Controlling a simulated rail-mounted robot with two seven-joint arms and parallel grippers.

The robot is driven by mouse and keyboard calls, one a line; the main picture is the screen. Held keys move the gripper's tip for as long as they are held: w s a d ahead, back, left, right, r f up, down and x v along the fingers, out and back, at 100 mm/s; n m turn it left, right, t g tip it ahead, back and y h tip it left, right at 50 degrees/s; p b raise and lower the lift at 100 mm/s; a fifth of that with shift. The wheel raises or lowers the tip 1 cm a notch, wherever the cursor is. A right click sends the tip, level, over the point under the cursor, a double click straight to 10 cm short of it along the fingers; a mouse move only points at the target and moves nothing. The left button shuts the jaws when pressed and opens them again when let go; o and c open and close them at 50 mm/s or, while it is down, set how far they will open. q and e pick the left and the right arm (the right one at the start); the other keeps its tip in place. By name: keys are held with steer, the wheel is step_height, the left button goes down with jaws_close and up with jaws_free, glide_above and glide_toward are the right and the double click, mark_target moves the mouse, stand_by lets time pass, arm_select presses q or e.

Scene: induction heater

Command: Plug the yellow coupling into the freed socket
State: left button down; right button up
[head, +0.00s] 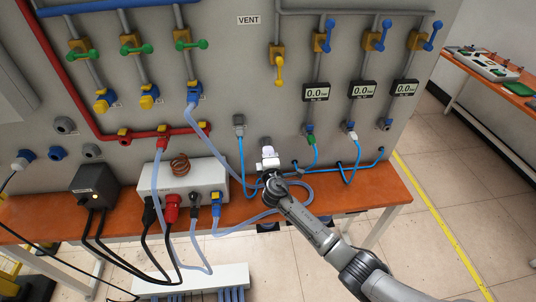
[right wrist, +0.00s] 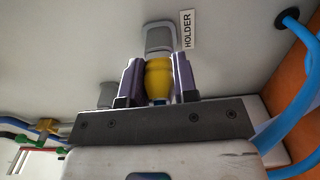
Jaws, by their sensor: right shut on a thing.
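The yellow coupling (right wrist: 158,76) is between the two purple-grey fingers of my right gripper (right wrist: 158,82) in the right wrist view. Its far end meets a grey holder (right wrist: 160,38) on the panel, beside a HOLDER label. I cannot tell whether it is seated or only in line. In the head view my right gripper (head: 268,155) is close to the panel and hides the coupling. A grey socket (head: 385,124) under the rightmost gauge seems to have no hose in it. Sockets to its left carry a white coupling (head: 350,127) and a green coupling (head: 311,137). My left gripper is not in view.
A grey holder (head: 238,121) with a blue hose is left of my right gripper. Blue hoses (head: 341,166) loop below the gauges. A white box (head: 185,180) with cables stands on the orange bench (head: 340,199). Yellow and blue valve handles (head: 279,72) project above.

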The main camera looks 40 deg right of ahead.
steer(key=shift+r, duration=0.1)
jaws_close()
steer(key=p+v, duration=0.2)
steer(key=v, duration=0.4)
stand_by(0.8)
steer(key=shift+p, duration=0.3)
